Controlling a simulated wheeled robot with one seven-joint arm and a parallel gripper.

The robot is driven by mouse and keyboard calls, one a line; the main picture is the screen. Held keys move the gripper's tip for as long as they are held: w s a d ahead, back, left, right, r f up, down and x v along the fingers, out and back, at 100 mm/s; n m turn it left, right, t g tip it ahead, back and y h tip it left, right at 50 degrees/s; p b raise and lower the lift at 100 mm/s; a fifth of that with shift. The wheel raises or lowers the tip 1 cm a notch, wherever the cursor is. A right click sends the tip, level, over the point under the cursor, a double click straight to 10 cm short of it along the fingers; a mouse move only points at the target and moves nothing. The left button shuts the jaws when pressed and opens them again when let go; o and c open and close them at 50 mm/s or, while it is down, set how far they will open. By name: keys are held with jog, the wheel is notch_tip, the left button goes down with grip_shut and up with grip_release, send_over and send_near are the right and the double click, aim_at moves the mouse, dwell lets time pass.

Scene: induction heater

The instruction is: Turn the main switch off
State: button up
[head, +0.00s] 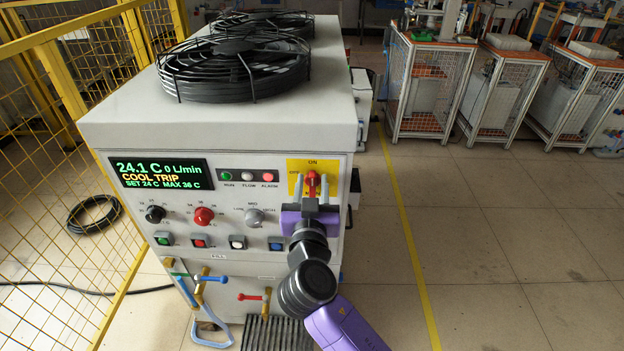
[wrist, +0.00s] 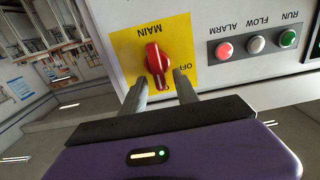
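The main switch (head: 312,183) is a red rotary handle on a yellow plate (head: 293,165) at the upper right of the machine's front panel. Its handle stands about upright, toward the ON label above; OFF is to its left. The wrist view shows the switch (wrist: 157,62) upside down, with MAIN and OFF readable. My gripper (head: 312,178) is open in front of the plate. In the wrist view its two grey fingers (wrist: 161,84) lie on either side of the handle's ON end, with gaps visible. I cannot tell how deep the fingertips reach.
The display (head: 162,173) reads COOL TRIP. RUN, FLOW and ALARM lamps (head: 249,174) sit left of the plate. Knobs (head: 204,216) and buttons are below, with hoses and valves (head: 205,283) lower down. A yellow mesh fence (head: 50,200) stands left.

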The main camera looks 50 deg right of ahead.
jog(key=shift+w+d, duration=0.15)
jog(key=shift+d, duration=0.1)
grip_shut()
jog(key=shift+n, duration=0.4)
jog(key=n, duration=0.4)
jog(key=shift+w+a+f+n+b, duration=0.1)
jog(key=shift+w+a+n+b, duration=0.2)
jog(key=shift+w+n+b, duration=0.1)
jog(key=n, duration=0.5)
jog(key=shift+w+a+f+n+p, duration=0.2)
jog(key=shift+w+f+n+p, duration=0.05)
jog(key=shift+f+n+p, duration=0.15)
